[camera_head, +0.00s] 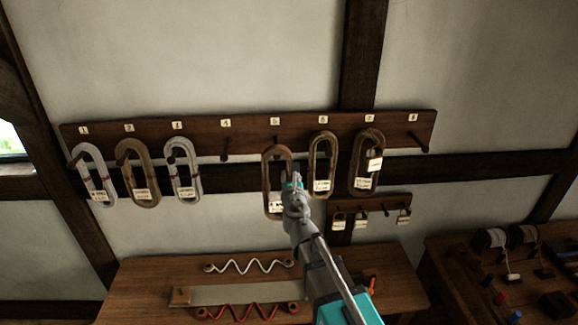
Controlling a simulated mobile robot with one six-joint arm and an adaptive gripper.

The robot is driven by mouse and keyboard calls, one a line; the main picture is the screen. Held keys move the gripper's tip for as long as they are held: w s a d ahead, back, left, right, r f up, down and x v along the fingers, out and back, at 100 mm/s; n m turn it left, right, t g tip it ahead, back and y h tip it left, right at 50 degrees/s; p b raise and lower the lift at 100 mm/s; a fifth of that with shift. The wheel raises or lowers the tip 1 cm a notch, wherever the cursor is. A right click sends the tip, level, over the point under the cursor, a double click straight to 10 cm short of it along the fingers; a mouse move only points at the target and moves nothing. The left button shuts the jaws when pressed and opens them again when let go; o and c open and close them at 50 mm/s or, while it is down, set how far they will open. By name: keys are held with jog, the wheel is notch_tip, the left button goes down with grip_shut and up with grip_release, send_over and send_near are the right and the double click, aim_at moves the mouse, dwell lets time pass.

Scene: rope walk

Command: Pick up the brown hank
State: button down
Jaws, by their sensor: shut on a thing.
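A brown hank (266,178) hangs upright below the number 5 on the dark peg board (250,129), with a white label at its lower end. My gripper (291,183) is at the right side of this hank, shut on it, and hides part of its right strand and lower end. The fingertips are small and partly hidden by the gripper's own body. I cannot tell whether the hank's top loop still bears on its peg.
A tan hank (332,160) hangs close on the right, then a darker brown hank (357,170) with two labels. Several hanks hang on the left; pegs 4 and 8 are bare. A workbench (140,285) with coiled cords stands below, and another bench (455,275) at right.

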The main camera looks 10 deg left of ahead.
jog(key=shift+v, duration=1.9)
jog(key=shift+f, duration=0.1)
jog(key=shift+f+b, duration=0.7)
jog(key=shift+b, duration=0.1)
notch_tip(320, 180, down, 15)
jog(key=b, duration=1.4)
jog(key=shift+b, duration=0.4)
jog(key=shift+r, duration=0.1)
